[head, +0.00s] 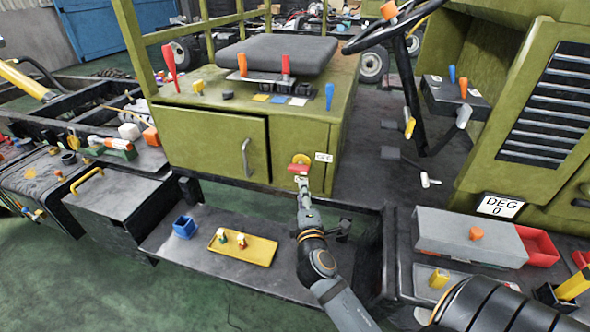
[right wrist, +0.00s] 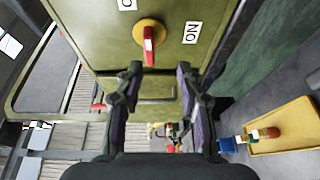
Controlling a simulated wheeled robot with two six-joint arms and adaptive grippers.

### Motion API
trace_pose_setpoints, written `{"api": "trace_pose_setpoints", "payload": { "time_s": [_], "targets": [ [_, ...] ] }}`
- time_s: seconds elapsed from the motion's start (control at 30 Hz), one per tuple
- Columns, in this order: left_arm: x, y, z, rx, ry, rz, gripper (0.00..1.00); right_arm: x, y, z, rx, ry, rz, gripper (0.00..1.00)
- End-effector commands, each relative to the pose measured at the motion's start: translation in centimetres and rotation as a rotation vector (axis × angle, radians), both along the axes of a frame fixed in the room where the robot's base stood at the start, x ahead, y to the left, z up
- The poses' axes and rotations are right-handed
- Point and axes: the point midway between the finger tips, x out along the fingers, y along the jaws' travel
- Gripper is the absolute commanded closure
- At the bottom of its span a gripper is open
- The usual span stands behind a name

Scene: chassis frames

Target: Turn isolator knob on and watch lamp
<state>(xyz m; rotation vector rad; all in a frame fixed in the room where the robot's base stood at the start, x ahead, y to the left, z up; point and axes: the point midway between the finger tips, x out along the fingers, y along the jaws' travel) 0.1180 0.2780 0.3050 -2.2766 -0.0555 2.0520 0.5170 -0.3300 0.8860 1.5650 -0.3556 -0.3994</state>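The isolator knob is a yellow disc (head: 301,159) with a red handle (right wrist: 149,46) on the olive-green cabinet front. An OFF label (head: 323,157) is at its right in the head view. An ON label (right wrist: 178,45) shows beside it in the right wrist view. The handle stands upright in the right wrist view and lies level in the head view. My right gripper (right wrist: 156,75) is open, one finger towards each side of the handle, with the handle just beyond the fingertips. I cannot tell whether it touches. My left gripper is not in view. I cannot pick out the lamp for certain.
Below the knob, a ledge holds a yellow tray (head: 262,252) with small parts and a blue bin (head: 184,227). The cabinet door handle (head: 246,158) is left of the knob. A steering wheel (head: 430,20) stands at upper right.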

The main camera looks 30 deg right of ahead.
Motion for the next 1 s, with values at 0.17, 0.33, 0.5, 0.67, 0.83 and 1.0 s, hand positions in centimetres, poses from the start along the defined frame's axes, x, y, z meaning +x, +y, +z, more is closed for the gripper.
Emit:
{"api": "trace_pose_setpoints", "payload": {
  "time_s": [0.17,0.33,0.5,0.67,0.83,1.0],
  "targets": [
    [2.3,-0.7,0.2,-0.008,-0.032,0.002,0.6,0.3,0.1,0.8,-0.035,-0.01,0.008,0.62],
    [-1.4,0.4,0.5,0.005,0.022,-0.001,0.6,2.5,-1.0,1.0,-0.037,-0.01,0.009,0.62],
    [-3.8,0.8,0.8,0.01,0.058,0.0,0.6,5.8,-2.7,0.8,-0.034,-0.01,0.009,0.62],
    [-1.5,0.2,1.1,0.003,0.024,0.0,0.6,8.2,-3.9,0.7,-0.03,-0.009,0.008,0.62],
    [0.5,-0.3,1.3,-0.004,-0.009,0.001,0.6,9.4,-4.5,0.5,-0.03,-0.008,0.009,0.62],
    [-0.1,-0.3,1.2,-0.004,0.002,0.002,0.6,9.5,-4.6,0.5,-0.029,-0.008,0.01,0.62]
  ]
}}
